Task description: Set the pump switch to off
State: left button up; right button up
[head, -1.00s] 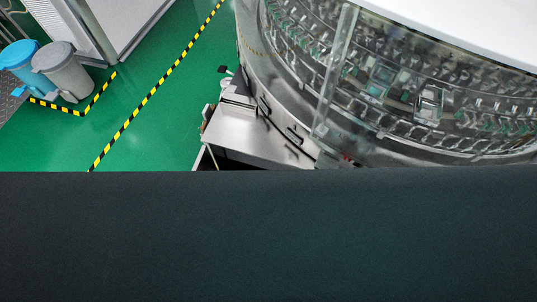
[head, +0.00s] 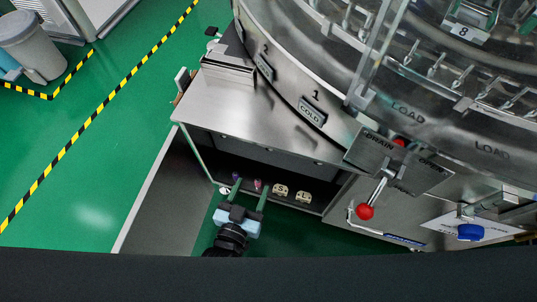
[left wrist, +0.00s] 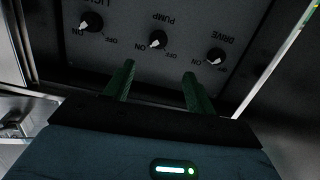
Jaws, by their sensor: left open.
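The dark control panel (left wrist: 185,20) shows upside down in the left wrist view. It has black knobs marked LIGHT, PUMP and DRIVE, each with ON to the left and OFF to the right. The pump switch (left wrist: 157,39) is the middle knob; its white pointer tip points down-left, towards ON. My left gripper (left wrist: 158,70) is open and empty, its two green fingers either side of the pump switch's line and apart from it. In the head view, my left gripper (head: 250,190) is at the front opening below the steel top; the pump switch cannot be made out there.
The light knob (left wrist: 92,22) and drive knob (left wrist: 216,56) flank the pump switch. The steel top (head: 250,125) overhangs the opening. A red-knobbed lever (head: 365,211) and a blue knob (head: 471,232) are to the right. Green floor (head: 95,165) is clear to the left.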

pick_arm(q)
jog(key=t+b, duration=0.1)
jog(key=b, duration=0.2)
send_near(269, 150)
jog(key=shift+w+d+t, duration=0.25)
jog(key=shift+w+t, duration=0.05)
jog(key=shift+w, duration=0.55)
pick_arm(e)
jog(key=x, duration=0.4)
jog(key=shift+s+d+f, duration=0.2)
jog(key=shift+d+f, duration=0.1)
jog(key=shift+f, duration=0.05)
pick_arm(q)
jog(key=shift+w+b, duration=0.1)
jog(key=shift+b, duration=0.2)
jog(key=b+x, duration=0.2)
jog(key=x, duration=0.5)
jog(key=shift+w+d+f, duration=0.1)
jog(key=shift+w+d, duration=0.05)
jog(key=shift+w, duration=0.1)
jog(key=shift+c, duration=0.7)
jog(key=c, duration=0.8)
jog(key=shift+c, duration=0.2)
pick_arm(e)
jog(key=shift+s+f, duration=0.2)
jog(key=shift+f, duration=0.4)
jog(key=shift+s+f, duration=0.15)
jog(key=shift+f, duration=0.45)
